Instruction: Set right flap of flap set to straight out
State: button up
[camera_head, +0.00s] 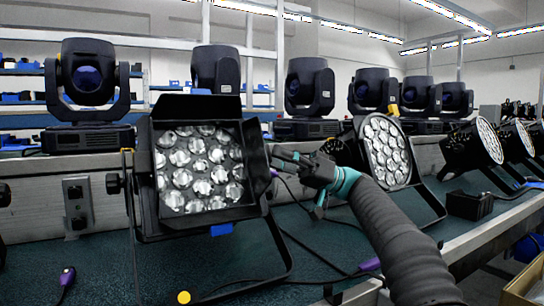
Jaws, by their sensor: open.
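The par can with the flap set (200,168) stands at the left of the bench, its lens face toward me. Its right flap (257,158) is a dark panel along the right edge of the face, seen at a slant; its exact angle is hard to tell. The top flap (197,107) stands up above the lenses. My gripper (279,162) is open, just right of the right flap and pointing left at it. I cannot tell whether the fingers touch the flap. My arm reaches in from the lower right.
A second par can (387,152) stands right behind my gripper, with more par cans (487,141) farther right. Several moving-head lights (88,85) line the shelf behind. Cables with purple plugs (67,276) lie on the dark bench top (330,245). A small black box (469,205) sits at the right.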

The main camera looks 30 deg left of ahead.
jog(key=v, duration=1)
jog(key=shift+w+d, duration=0.1)
jog(key=s+d+f+m+t+h+p, duration=0.1)
jog(key=s+d+f+m+t+h, duration=0.4)
jog(key=d, duration=0.8)
jog(key=s+d+f+m+t+h+p, duration=0.2)
jog(key=s+d+f+m+t+h, duration=0.3)
jog(key=s+d+f+m+t, duration=0.4)
jog(key=s+d+f+m+t+h+p, duration=0.2)
jog(key=s+d+f+m+t+h, duration=0.3)
jog(key=s+d+f, duration=0.7)
jog(key=s+d+m+t, duration=0.2)
jog(key=s+d, duration=0.1)
jog(key=d, duration=0.2)
jog(key=shift+f+m+t+h, duration=0.3)
jog(key=shift+m+t, duration=0.1)
